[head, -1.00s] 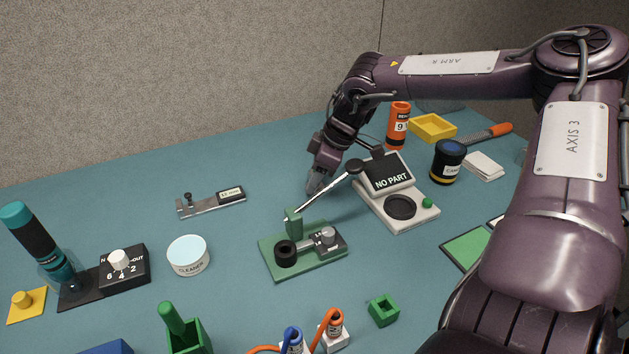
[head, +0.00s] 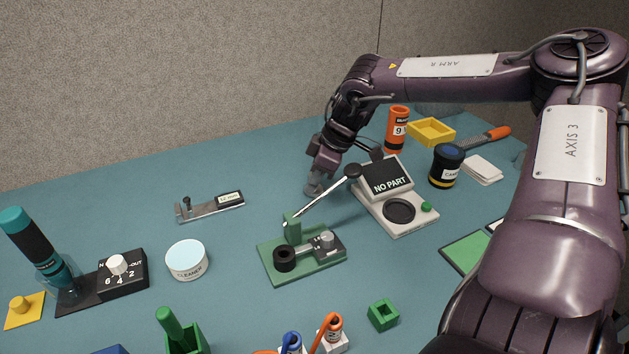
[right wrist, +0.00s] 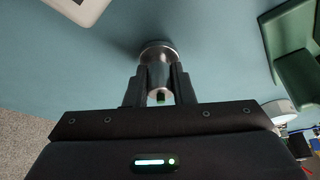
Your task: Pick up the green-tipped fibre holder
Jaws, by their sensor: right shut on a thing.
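In the right wrist view, my right gripper (right wrist: 157,82) is shut on a silvery metal cylinder, the fibre holder (right wrist: 157,60), with a small green tip showing between the fingers. The holder's wider round end points away from the gripper toward the teal table top. I cannot tell whether it touches the table. In the head view, my right gripper (head: 314,186) is low over the table, behind the green fixture (head: 270,262) and left of the "NO PART" unit (head: 412,218). The holder is hard to make out there. My left gripper is not in view.
The fixture's lever with a black knob (head: 352,171) rises close to my right gripper. An orange canister (head: 397,130) and yellow tray (head: 447,132) stand behind right.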

